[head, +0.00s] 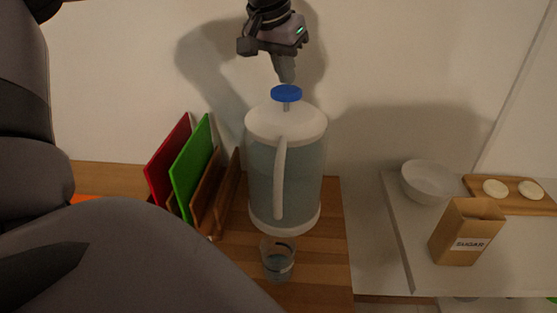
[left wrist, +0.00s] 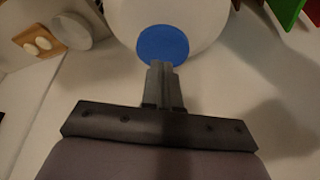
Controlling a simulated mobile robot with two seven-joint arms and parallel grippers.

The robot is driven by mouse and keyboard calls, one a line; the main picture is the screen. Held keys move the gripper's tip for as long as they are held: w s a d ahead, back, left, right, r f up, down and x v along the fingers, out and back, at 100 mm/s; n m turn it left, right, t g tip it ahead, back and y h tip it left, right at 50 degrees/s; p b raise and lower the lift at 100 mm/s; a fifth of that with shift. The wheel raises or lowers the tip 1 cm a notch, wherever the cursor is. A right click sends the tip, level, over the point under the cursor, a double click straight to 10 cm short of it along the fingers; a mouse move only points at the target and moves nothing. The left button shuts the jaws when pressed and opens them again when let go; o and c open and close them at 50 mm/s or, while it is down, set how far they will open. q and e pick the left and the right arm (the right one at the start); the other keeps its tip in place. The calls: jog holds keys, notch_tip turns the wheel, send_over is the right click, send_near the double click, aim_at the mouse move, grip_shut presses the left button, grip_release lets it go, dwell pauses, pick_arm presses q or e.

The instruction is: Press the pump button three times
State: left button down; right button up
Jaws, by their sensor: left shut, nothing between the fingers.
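The pump dispenser (head: 262,180) is a clear jug with a white lid and white handle, standing upright on the wooden counter. Its round blue pump button (head: 286,93) stands up on a short stem above the lid. My left gripper (head: 287,80) is shut and empty, pointing down just above the button; I cannot tell whether it touches. In the left wrist view the fingertips (left wrist: 159,65) lie at the lower edge of the blue button (left wrist: 163,43). A glass (head: 277,261) with some liquid stands in front of the dispenser. My right gripper is not in view.
A red board (head: 167,158) and a green board (head: 190,165) stand in a wooden rack left of the dispenser. On the right counter are a white bowl (head: 430,182), a sugar box (head: 466,232) and a wooden board (head: 512,203) with pale rounds.

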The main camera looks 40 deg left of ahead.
aim_at(286, 89)
pick_arm(q)
jog(key=shift+f+b, duration=0.35)
jog(key=shift+f, duration=1.3)
jog(key=shift+r, duration=0.2)
jog(key=shift+r+p, duration=0.45)
jog(key=shift+r, duration=1.2)
